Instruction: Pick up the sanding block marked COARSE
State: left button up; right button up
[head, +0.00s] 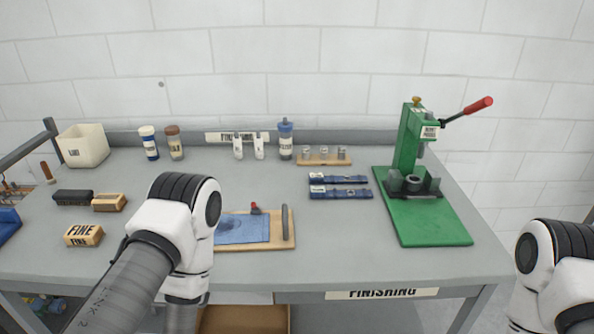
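A tan block marked FINE (84,235) lies at the left front of the grey table. Behind it lies a brown block (109,202) with a pale side, whose marking is too small to read. No marking COARSE is readable in the head view. My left arm rises in front of the table, to the right of both blocks and apart from them. My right arm is at the right edge, beyond the table. Neither gripper's fingers show.
A dark brush-like block (73,197) lies left of the brown block. A cream bin (83,146) and bottles (149,143) stand behind. A wooden board (284,241) with blue cloth is partly behind my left arm. A green press (410,150) stands at the right.

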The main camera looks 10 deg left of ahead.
aim_at(104, 202)
jog(key=u, duration=1.25)
